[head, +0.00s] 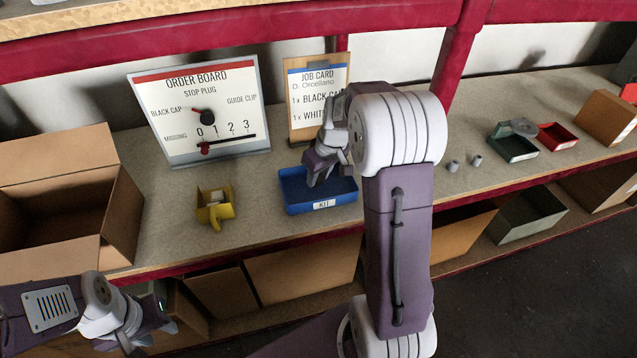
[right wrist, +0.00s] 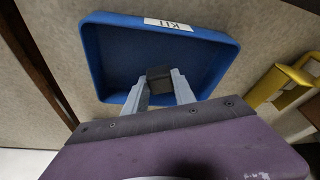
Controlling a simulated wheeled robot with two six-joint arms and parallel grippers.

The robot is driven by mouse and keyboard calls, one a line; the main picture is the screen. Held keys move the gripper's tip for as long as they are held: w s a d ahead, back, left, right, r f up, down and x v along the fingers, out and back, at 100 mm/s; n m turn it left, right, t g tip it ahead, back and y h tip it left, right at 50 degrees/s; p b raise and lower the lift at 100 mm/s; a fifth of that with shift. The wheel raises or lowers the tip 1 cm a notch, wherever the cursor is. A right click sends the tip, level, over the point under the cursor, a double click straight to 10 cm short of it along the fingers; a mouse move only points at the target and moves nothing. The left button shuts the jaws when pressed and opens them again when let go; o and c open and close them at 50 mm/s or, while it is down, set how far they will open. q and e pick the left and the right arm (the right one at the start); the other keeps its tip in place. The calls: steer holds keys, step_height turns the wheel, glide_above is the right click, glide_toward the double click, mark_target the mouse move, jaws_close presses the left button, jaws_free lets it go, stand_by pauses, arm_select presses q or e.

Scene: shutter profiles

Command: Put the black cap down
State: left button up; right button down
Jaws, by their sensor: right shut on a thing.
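The black cap (right wrist: 159,79) is held between the two grey fingers of my right gripper (right wrist: 158,92) in the right wrist view. Behind it is the blue tray labelled KIT (right wrist: 112,60), whose visible floor looks empty. In the head view my right gripper (head: 318,178) points down over the blue tray (head: 335,197); the cap is not clearly visible there. I cannot tell whether the cap touches the tray floor. My left gripper (head: 152,332) is at the lower left, in front of the shelf and away from the tray; its jaw opening is unclear.
A yellow bin (head: 222,212) stands left of the tray. The order board (head: 198,105) and job card (head: 300,75) stand behind. Two small grey pieces (head: 464,163), a green bin (head: 512,149) and a red bin (head: 556,136) are to the right. An open carton (head: 60,240) stands left.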

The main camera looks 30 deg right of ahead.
mark_target(320, 179)
step_height(320, 179, down, 3)
steer(key=shift+r, duration=0.15)
steer(key=shift+b, duration=0.3)
steer(key=c, duration=1)
jaws_free()
steer(key=shift+c, duration=0.2)
